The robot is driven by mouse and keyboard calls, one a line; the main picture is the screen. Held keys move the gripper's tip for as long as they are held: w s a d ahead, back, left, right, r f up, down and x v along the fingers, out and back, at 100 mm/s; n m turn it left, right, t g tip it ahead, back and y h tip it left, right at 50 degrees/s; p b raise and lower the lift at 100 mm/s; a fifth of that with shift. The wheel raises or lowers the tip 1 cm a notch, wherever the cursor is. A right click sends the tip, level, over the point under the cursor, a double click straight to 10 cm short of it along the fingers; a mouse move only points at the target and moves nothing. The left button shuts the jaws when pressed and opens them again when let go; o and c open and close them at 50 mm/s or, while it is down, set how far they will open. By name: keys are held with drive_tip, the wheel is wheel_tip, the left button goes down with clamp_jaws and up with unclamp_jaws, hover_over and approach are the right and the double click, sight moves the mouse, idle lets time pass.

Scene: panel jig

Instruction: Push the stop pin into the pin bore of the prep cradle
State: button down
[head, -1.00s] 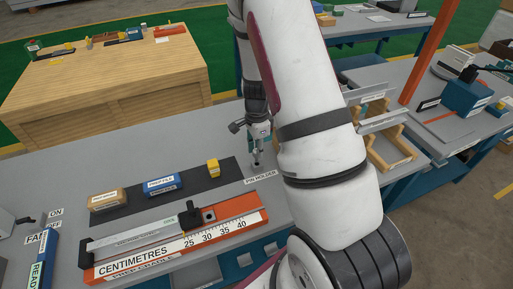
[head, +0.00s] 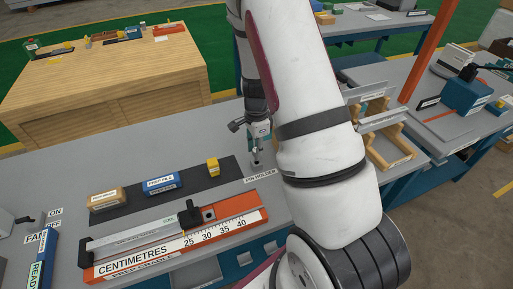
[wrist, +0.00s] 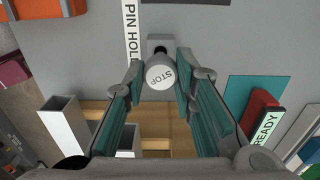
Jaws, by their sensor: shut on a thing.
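The stop pin (wrist: 160,76), with a round pale cap marked STOP, is between my fingertips in the wrist view. My gripper (head: 257,150) is shut on it, upright above the small grey pin holder (wrist: 158,45). I cannot tell whether the pin's lower end is still inside the holder. The orange prep cradle (head: 247,209) lies to the left and nearer in the head view, with a centimetre scale. A small dark-holed block (head: 208,214) sits on it and looks like the pin bore. A black knob (head: 191,213) stands beside that block.
A yellow block (head: 212,166), a blue labelled block (head: 161,185) and a tan block (head: 107,199) lie on a dark mat behind the cradle. Wooden racks (head: 390,150) stand right of my arm. The bench between holder and cradle looks clear.

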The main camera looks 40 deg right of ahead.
drive_tip(key=shift+f+b, duration=1)
drive_tip(key=shift+f, duration=0.9)
idle(0.4)
drive_tip(key=c, duration=1.2)
unclamp_jaws()
drive_tip(key=shift+c, duration=0.2)
wheel_tip(320, 180, up, 12)
